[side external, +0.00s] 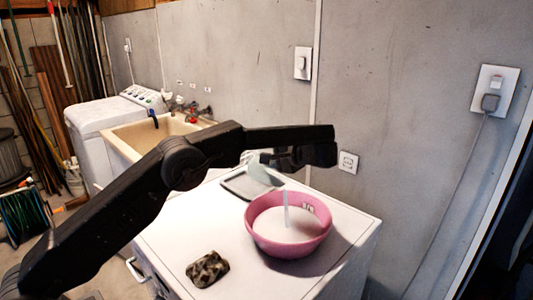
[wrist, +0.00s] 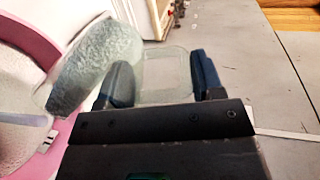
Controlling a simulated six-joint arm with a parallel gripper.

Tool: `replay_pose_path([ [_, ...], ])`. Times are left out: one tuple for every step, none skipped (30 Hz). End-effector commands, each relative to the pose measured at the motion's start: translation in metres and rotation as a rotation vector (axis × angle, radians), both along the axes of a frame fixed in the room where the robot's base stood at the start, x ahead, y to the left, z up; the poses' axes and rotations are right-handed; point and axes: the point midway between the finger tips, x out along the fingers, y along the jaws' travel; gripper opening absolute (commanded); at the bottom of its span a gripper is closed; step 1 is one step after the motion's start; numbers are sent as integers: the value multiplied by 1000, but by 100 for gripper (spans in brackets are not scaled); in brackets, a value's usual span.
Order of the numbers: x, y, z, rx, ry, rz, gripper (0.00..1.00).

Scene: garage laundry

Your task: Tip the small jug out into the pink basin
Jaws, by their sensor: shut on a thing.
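The pink basin (side external: 262,238) stands on the white machine top and holds something white. It also fills the left of the wrist view (wrist: 68,130). A thin pale upright strip (side external: 285,207) shows above its contents; I cannot tell whether it is a stick or a stream. My gripper (side external: 266,158) is above and behind the basin, shut on the small jug (side external: 262,173). In the wrist view the pale green, translucent jug (wrist: 97,62) leans left toward the basin, beside my fingers (wrist: 163,80). The grip itself is partly hidden, and I cannot see the jug's mouth clearly.
A grey tray (side external: 233,189) with a pale rim lies behind the basin. A mottled dark lump (side external: 207,270) lies near the front edge. The machine top (side external: 175,240) is clear at left. A sink (side external: 120,138) and washer stand behind it; the concrete wall is close behind.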

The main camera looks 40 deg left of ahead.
Motion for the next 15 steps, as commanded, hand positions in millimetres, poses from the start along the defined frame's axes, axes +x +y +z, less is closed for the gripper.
replay_pose_path([
  [0,-2,2,17,-1,-2,23],
  [0,-3,4,27,-2,-1,23],
  [0,-5,6,41,-1,0,23],
  [0,-5,7,52,-1,0,23],
  [0,-6,9,62,0,0,23],
  [0,-8,10,76,1,-2,23],
  [1,-9,12,87,1,-2,23],
  [0,-10,13,96,2,-1,23],
  [0,-11,15,111,1,-1,23],
  [0,-12,16,121,2,0,23],
  [1,-14,15,136,4,0,23],
  [1,-16,15,159,5,-2,23],
  [1,-18,15,175,5,-1,23],
  [1,-20,15,192,5,-1,23],
  [1,-22,14,214,5,-2,23],
])
